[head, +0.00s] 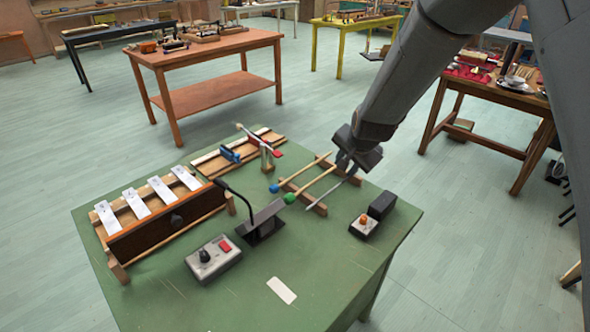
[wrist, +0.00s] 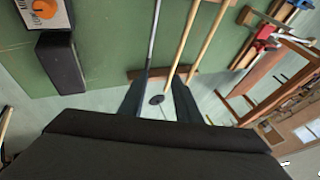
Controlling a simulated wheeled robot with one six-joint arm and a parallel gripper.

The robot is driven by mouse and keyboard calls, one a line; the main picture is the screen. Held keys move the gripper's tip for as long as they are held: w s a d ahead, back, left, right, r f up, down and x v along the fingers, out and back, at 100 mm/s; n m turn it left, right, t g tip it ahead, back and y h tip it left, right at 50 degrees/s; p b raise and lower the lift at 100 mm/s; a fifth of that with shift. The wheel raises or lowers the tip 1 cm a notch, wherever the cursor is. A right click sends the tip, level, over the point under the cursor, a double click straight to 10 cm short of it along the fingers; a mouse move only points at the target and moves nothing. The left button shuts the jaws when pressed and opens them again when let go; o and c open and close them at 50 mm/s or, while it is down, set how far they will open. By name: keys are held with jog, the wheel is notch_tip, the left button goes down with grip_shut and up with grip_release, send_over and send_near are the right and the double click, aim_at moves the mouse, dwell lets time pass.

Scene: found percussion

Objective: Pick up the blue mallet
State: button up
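The blue mallet has a blue head (head: 274,188) and a pale wooden handle (head: 310,167), and lies across a wooden rack (head: 318,208) on the green table. Beside it lie a green-headed mallet (head: 289,198) and a thin grey rod (head: 331,187). My gripper (head: 345,163) is at the handle-end side of the rack. In the wrist view my gripper (wrist: 159,80) is open, its fingers apart. The blue mallet's handle (wrist: 211,40) seems to be the rightmost stick there, right of the fingers. The green mallet's handle (wrist: 183,40) runs toward the gap. The heads are out of that view.
A black box (head: 382,205) and an orange-button box (head: 363,226) stand right of the rack. A black stand (head: 262,229) is near the mallet heads. A wooden board with clamps (head: 240,150) lies to the left.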

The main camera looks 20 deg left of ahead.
jog(key=m+p, duration=0.1)
send_near(313, 164)
jog(key=shift+s+d+f+t+y, duration=0.4)
jog(key=shift+d+f, duration=0.15)
jog(key=shift+d, duration=0.15)
jog(key=shift+a+r+p+x, duration=0.2)
jog(key=shift+p+x, duration=0.6)
jog(key=shift+x, duration=1.2)
jog(key=shift+a+r+p+x, duration=0.15)
jog(key=shift+p+x, duration=0.65)
jog(key=shift+x, duration=1.2)
jog(key=shift+w+f, duration=0.1)
jog(key=shift+w, duration=0.05)
jog(key=shift+c, duration=0.3)
grip_shut()
